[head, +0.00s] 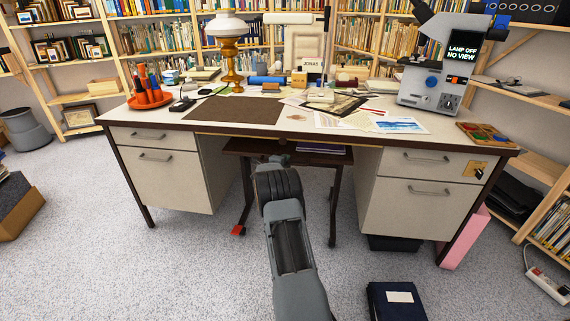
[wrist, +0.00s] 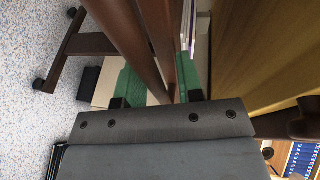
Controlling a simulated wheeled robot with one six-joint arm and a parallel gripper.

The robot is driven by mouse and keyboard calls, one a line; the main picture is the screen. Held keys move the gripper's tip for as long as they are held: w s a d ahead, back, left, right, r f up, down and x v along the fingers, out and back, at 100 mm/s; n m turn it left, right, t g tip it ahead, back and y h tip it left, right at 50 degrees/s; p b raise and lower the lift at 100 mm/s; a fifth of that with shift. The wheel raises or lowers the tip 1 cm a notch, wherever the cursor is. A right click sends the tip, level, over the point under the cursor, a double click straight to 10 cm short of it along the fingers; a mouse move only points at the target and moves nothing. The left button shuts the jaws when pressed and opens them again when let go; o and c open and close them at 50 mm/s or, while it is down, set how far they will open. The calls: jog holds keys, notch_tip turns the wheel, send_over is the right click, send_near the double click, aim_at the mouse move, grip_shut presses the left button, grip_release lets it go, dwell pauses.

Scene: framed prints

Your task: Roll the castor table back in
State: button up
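The castor table (head: 240,147) is small, with a dark brown top and legs on castors. It stands in the desk's knee space, its front edge in line with the desk front or slightly out. Its left front castor has a red piece (head: 238,230). My gripper (wrist: 160,82) is at the front edge of the table top, which also shows in the wrist view (wrist: 168,45). Its green fingers are apart, one on each side of the edge. A pale gap shows beside the lower finger; brown bars partly hide that finger. In the head view my arm hides the fingers.
The desk (head: 190,126) has a drawer pedestal on each side of the knee space. A dark blue book or box (head: 397,302) lies on the floor at front right. A pink object (head: 465,240) stands by the right pedestal.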

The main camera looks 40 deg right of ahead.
jog(key=shift+o, duration=0.4)
jog(key=shift+w+a, duration=0.15)
jog(key=shift+a, duration=0.15)
jog(key=p+v, duration=0.3)
jog(key=v, duration=1)
jog(key=shift+a+p, duration=0.3)
jog(key=shift+a, duration=0.05)
jog(key=shift+r, duration=0.15)
